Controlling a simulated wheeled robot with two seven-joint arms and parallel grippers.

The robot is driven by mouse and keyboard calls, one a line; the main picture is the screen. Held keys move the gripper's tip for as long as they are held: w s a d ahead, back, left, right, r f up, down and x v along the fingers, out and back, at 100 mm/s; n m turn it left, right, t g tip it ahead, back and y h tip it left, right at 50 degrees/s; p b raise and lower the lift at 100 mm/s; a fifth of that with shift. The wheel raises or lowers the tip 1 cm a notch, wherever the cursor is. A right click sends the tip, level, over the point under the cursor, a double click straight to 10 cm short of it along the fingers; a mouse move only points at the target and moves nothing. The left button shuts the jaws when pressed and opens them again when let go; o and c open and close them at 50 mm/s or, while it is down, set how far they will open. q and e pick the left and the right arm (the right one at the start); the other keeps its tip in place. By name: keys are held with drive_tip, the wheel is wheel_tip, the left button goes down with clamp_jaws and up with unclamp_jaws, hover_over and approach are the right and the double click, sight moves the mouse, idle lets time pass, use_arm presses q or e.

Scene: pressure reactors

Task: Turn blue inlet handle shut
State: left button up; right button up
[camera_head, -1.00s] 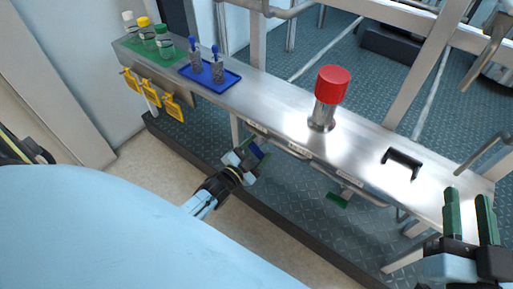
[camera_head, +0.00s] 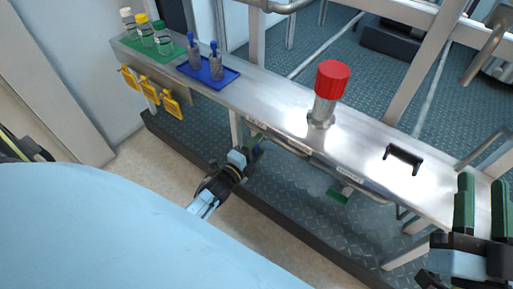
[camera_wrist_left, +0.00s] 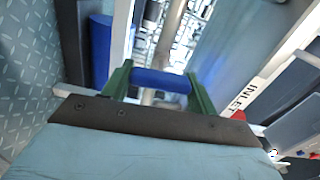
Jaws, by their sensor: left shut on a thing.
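My left gripper (camera_head: 252,149) is under the front edge of the steel bench in the head view. In the left wrist view, its green fingers (camera_wrist_left: 160,84) are shut on the blue inlet handle (camera_wrist_left: 160,80), which spans the gap between them. A white strip labelled INLET (camera_wrist_left: 248,92) runs beside the handle on the right. In the head view the gripper largely hides the handle. My right gripper (camera_head: 482,208) is at the lower right by the bench end, with its green fingers apart and nothing between them.
The bench (camera_head: 280,105) carries a red-capped cylinder (camera_head: 331,85), a black bracket (camera_head: 403,158), a blue tray (camera_head: 232,76) and a green mat with bottles. A green handle (camera_head: 340,195) hangs under the bench. A blue cylinder (camera_wrist_left: 100,50) stands left in the wrist view.

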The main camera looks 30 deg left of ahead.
use_arm(q)
drive_tip(key=shift+m, duration=0.5)
use_arm(e)
drive_tip(key=shift+s+r+t, duration=0.15)
drive_tip(key=shift+r+t, duration=0.15)
drive_tip(key=shift+r, duration=0.1)
use_arm(q)
drive_tip(key=o, duration=1)
drive_tip(key=shift+s, duration=0.25)
drive_tip(key=s+p, duration=0.1)
drive_tip(key=s, duration=0.1)
drive_tip(key=s+p, duration=0.1)
drive_tip(key=s, duration=0.2)
drive_tip(key=shift+s+a, duration=0.2)
drive_tip(key=shift+s, duration=0.05)
drive_tip(key=p, duration=0.2)
approach(254, 151)
drive_tip(key=shift+s+r, duration=0.15)
drive_tip(key=shift+s, duration=0.9)
use_arm(e)
drive_tip(key=s+d+f+g+h, duration=0.1)
drive_tip(key=f+g, duration=0.4)
drive_tip(key=f, duration=0.2)
drive_tip(key=s+d+f+g+h, duration=0.1)
drive_tip(key=d+f+g+h, duration=0.1)
drive_tip(key=f+g, duration=0.3)
drive_tip(key=shift+d+f+h, duration=0.15)
drive_tip(key=shift+f+h, duration=0.15)
drive_tip(key=shift+f, duration=0.9)
